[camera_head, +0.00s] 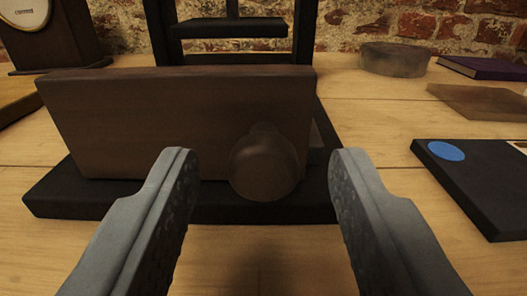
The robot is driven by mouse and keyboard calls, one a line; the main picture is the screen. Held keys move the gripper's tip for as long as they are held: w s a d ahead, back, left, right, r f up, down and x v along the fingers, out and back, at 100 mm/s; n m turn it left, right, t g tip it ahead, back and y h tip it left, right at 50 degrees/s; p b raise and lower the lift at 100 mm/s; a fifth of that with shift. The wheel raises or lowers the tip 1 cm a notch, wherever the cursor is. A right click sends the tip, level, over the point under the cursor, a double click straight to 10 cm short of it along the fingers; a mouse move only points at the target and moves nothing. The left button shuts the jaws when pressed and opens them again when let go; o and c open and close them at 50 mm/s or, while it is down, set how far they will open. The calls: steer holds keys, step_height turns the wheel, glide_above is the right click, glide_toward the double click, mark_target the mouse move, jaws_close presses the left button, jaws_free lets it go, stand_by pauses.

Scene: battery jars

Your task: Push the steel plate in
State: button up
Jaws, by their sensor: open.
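A dark brown, wood-like panel (150,120) stands upright on a black base (100,203). A round brown knob (263,168) is on the lower right of its front face. My gripper (263,156) is open and empty. Its two grey fingers point at the panel, one on each side of the knob, with no visible contact. I see no clear steel plate. A small grey piece (315,135) shows at the panel's right edge, mostly hidden behind it, and I cannot tell what it is. Any jar behind the panel is hidden.
A black frame (230,28) rises behind the panel. A black slab with a blue disc (446,151) lies at right. Behind it are a brown flat piece (485,101), a round block (395,60) and a purple book (485,67). A dark clock-like case (60,35) stands back left.

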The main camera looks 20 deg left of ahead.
jaws_close()
steer(key=shift+x, duration=2.25)
jaws_free()
steer(key=v, duration=1.7)
steer(key=shift+s, duration=0.2)
